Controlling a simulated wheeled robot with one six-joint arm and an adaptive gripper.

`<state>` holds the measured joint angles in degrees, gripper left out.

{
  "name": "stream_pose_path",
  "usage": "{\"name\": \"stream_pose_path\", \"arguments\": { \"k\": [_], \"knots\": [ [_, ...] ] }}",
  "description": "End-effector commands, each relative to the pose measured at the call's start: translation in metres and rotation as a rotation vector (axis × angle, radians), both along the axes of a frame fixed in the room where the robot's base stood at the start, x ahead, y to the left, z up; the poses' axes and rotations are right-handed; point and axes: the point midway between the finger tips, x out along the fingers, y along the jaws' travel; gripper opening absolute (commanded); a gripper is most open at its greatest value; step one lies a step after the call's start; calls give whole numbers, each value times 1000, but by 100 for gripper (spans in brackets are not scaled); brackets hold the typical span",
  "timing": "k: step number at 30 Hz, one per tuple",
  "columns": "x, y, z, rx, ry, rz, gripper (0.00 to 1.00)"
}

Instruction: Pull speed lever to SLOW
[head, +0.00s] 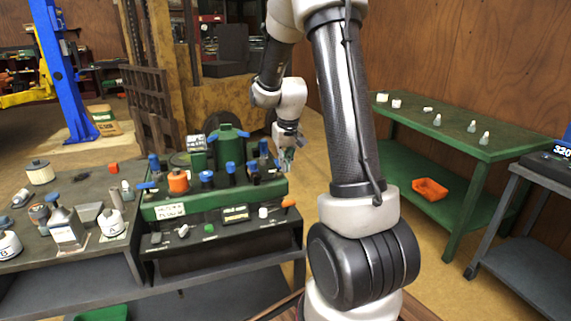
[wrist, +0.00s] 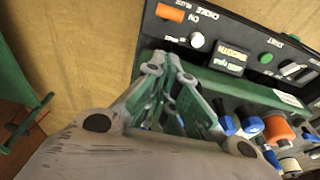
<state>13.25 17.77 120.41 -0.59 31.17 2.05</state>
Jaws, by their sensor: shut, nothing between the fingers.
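The black control panel (head: 222,222) runs along the front of the green mower unit (head: 160,197). It carries an orange handle (head: 289,203), a white knob (head: 263,212), a small display (head: 235,213), a green button (head: 209,228) and a pale lever (head: 183,231). The wrist view shows the panel upside down, with the orange handle (wrist: 171,13) by a CHOKE label and the white knob (wrist: 197,40) near it. I cannot read which control is the speed lever. My gripper (head: 286,162) is shut and empty, above the unit's right end; in the wrist view its fingers (wrist: 166,64) overlap the green edge.
Bottles and cans crowd the dark bench (head: 85,190) at left. A green table (head: 455,140) with small parts stands at right. Open floor lies right of the unit.

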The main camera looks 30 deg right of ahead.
Motion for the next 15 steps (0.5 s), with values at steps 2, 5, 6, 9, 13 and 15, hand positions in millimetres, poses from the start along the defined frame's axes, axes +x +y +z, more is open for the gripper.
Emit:
{"name": "stream_pose_path", "arguments": {
  "k": [2,5,6,9,13,15],
  "knots": [
    [2,-1,-19,2,6,0,0],
    [6,-2,-41,1,6,1,0],
    [7,-2,-49,1,6,1,0],
    [11,-3,-69,1,5,1,0],
    [-2,1,-84,1,4,1,0],
    [-6,1,-90,1,4,1,0]
  ]
}}
